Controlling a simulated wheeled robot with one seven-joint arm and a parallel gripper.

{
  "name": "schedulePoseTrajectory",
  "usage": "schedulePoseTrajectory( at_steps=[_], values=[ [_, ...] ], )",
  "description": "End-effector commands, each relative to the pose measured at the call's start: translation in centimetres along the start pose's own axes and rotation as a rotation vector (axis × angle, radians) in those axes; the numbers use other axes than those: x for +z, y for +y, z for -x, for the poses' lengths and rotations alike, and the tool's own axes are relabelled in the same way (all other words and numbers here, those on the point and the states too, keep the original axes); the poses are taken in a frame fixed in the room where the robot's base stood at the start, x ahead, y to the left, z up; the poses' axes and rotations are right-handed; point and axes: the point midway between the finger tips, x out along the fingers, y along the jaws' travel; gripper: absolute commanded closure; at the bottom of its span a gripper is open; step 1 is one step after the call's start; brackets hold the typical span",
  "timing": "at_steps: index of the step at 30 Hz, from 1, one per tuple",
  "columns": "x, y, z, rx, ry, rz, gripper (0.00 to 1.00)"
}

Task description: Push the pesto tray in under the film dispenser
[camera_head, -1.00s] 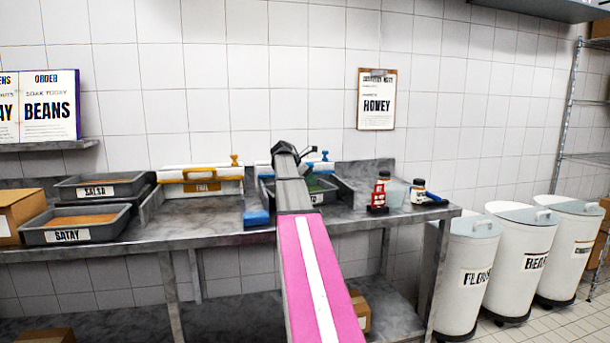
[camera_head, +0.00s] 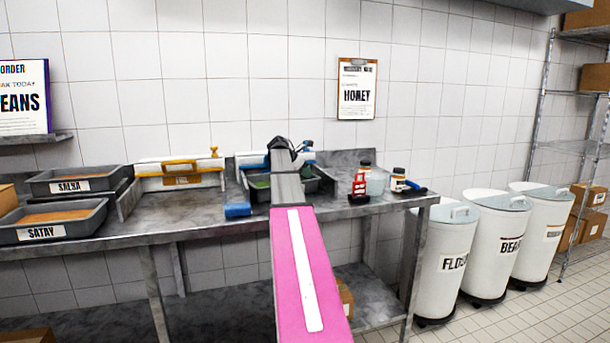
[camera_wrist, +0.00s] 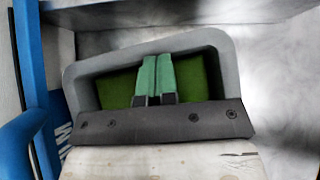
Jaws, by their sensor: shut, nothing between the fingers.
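The pesto tray, a grey tray with green contents, shows in the wrist view (camera_wrist: 215,45). In the head view its right part (camera_head: 312,186) shows beside my arm, in front of the blue-trimmed film dispenser (camera_head: 308,158); the middle is hidden by my arm. My gripper (camera_wrist: 156,62) is shut and empty, its two fingers together over the green contents. Whether the fingers touch the tray is unclear. In the head view my fingers are hidden behind my wrist. Blue parts, seemingly of the dispenser, run along the left of the wrist view (camera_wrist: 32,80).
An orange-trimmed dispenser (camera_head: 180,177) stands left, beyond a metal divider. A blue block (camera_head: 238,210) lies near the counter's front edge. Salsa (camera_head: 75,186) and satay (camera_head: 58,231) trays sit further left.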

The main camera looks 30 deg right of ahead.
Motion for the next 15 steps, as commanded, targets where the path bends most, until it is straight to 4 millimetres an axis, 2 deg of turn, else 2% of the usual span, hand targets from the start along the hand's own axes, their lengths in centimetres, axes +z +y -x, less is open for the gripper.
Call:
schedulePoseTrajectory(
  at_steps=[5, 15],
  values=[
    [1.25, 0.04, -1.26, -0.002, 0.001, -0.001, 1.0],
    [1.13, 0.03, -1.15, -0.001, 0.001, 0.0, 1.0]
  ],
)
